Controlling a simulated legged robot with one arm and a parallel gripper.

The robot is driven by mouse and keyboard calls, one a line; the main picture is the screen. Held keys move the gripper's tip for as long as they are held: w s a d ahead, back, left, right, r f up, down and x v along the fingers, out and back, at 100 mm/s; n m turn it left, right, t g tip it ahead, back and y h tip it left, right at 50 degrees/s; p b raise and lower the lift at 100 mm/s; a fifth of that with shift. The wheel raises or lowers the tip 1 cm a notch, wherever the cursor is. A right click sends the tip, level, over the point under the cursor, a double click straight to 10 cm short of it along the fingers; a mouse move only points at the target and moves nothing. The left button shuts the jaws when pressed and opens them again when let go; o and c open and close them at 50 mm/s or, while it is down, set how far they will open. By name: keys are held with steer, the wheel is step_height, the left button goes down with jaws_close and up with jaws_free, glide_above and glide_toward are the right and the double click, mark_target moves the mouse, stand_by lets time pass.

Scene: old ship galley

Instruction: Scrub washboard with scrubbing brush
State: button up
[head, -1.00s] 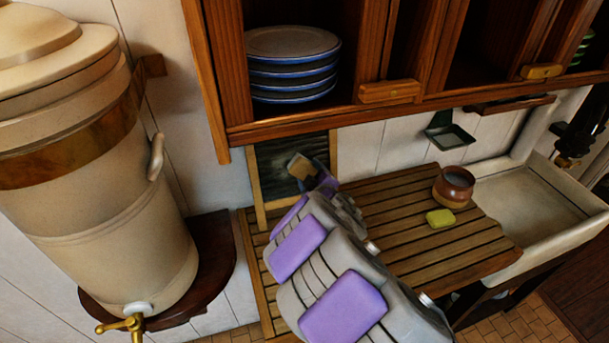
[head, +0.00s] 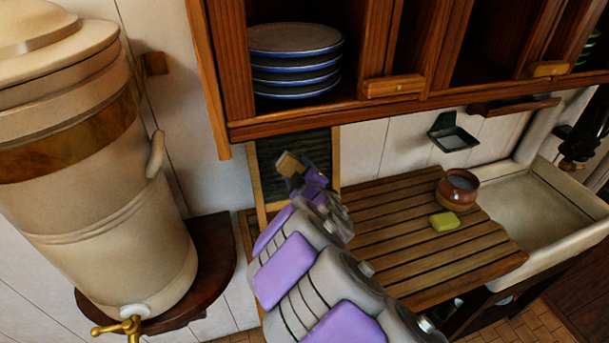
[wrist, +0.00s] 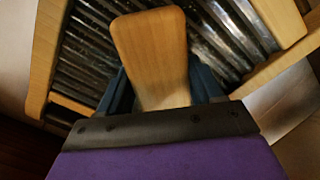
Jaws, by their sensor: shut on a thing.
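The washboard (head: 267,150) stands upright against the wall at the back left of the slatted wooden counter. It has a pale wooden frame and a dark ribbed face. My gripper (head: 296,172) is in front of it, shut on the scrubbing brush (head: 288,163), a small wooden block. In the wrist view the brush (wrist: 150,50) shows its plain wooden back between the dark fingers, over the shiny ribs of the washboard (wrist: 225,35). Its bristles are hidden, and I cannot tell whether they touch the ribs.
A slatted counter (head: 395,230) holds a yellow-green sponge (head: 444,221) and a brown pot (head: 457,189), beside a pale sink (head: 535,210). A large cream urn (head: 110,200) stands at left. A wooden cabinet (head: 380,107) with stacked plates (head: 295,60) hangs low above the washboard.

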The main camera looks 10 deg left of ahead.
mark_target(289, 170)
steer(key=shift+s+a+b, duration=0.45)
steer(key=shift+a+b, duration=0.25)
steer(key=shift+a, duration=0.1)
steer(key=shift+s+a+b, duration=0.4)
steer(key=shift+a+b, duration=0.25)
steer(key=shift+a, duration=0.15)
steer(key=shift+s+a+f+b, duration=0.1)
steer(key=shift+s+a+b, duration=0.45)
steer(key=shift+a+b, duration=0.4)
steer(key=shift+s+a+b, duration=0.3)
steer(key=shift+a+b, duration=0.05)
steer(key=shift+a, duration=0.05)
steer(key=shift+w+a+r+p, duration=0.1)
steer(key=shift+r+p, duration=0.15)
steer(key=shift+r, duration=0.3)
steer(key=shift+w+a+r+p, duration=0.1)
steer(key=shift+r+p, duration=0.1)
steer(key=shift+r, duration=0.3)
steer(key=shift+w+d+f+p, duration=0.1)
steer(key=shift+w+d+p, duration=0.35)
steer(key=shift+d, duration=0.45)
steer(key=shift+w+d+f+p, duration=0.1)
steer(key=shift+w+d+p, duration=0.3)
steer(key=shift+d, duration=0.45)
steer(key=shift+w+d+r+p, duration=0.1)
steer(key=shift+w+d+p, duration=0.3)
steer(key=shift+d, duration=0.35)
steer(key=shift+w+d+r+p, duration=0.1)
steer(key=shift+w+d+p, duration=0.15)
steer(key=shift+w+d, duration=0.4)
